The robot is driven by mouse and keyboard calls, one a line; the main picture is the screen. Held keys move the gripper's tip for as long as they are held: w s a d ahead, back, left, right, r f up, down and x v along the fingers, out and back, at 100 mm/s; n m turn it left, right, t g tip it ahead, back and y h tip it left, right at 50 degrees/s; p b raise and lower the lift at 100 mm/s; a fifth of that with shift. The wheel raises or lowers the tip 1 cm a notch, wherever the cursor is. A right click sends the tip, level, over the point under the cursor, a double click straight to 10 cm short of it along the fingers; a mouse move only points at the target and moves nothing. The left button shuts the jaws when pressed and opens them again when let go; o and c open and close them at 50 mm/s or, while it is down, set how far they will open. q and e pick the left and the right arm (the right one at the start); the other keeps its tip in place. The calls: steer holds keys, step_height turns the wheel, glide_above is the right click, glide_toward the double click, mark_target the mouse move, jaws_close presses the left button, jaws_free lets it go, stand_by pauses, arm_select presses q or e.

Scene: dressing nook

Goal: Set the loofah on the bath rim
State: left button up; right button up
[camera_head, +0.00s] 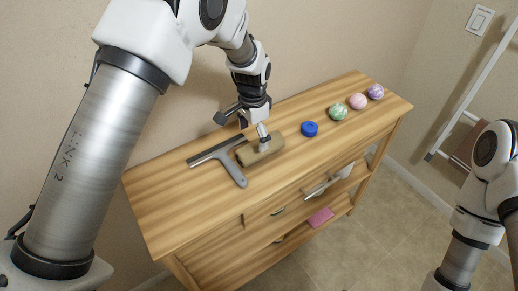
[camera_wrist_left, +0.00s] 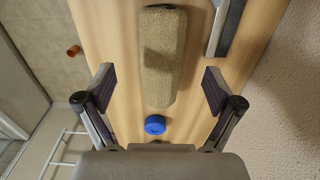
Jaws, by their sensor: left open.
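The loofah (camera_head: 270,150), a tan rounded block, lies on the wooden dresser top (camera_head: 165,205). In the left wrist view the loofah (camera_wrist_left: 162,75) lies lengthwise, with a shadow across it. My left gripper (camera_head: 243,126) is over the dresser close to the loofah, partly covering it in the head view. In the left wrist view its fingers (camera_wrist_left: 158,88) are spread wide, one on each side of the loofah's near end, with nothing between them gripped. My right arm shows at the right edge of the head view, but its gripper is out of frame. I see no bath rim.
A grey squeegee (camera_head: 225,163) lies just left of the loofah. A blue round item (camera_head: 309,129) and green (camera_head: 338,112), pink (camera_head: 358,101) and purple (camera_head: 375,91) balls line the dresser's right side. A pink item (camera_head: 320,217) sits lower down. The dresser's front left is clear.

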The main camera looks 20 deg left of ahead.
mark_target(254, 145)
arm_select(q)
steer(key=f+p, duration=0.1)
steer(key=f, duration=0.4)
steer(key=f+p, duration=0.1)
steer(key=f, duration=0.1)
steer(key=shift+w+f+p, duration=0.25)
steer(key=shift+p, duration=0.1)
steer(key=shift+f, duration=0.15)
steer(key=c, duration=1.1)
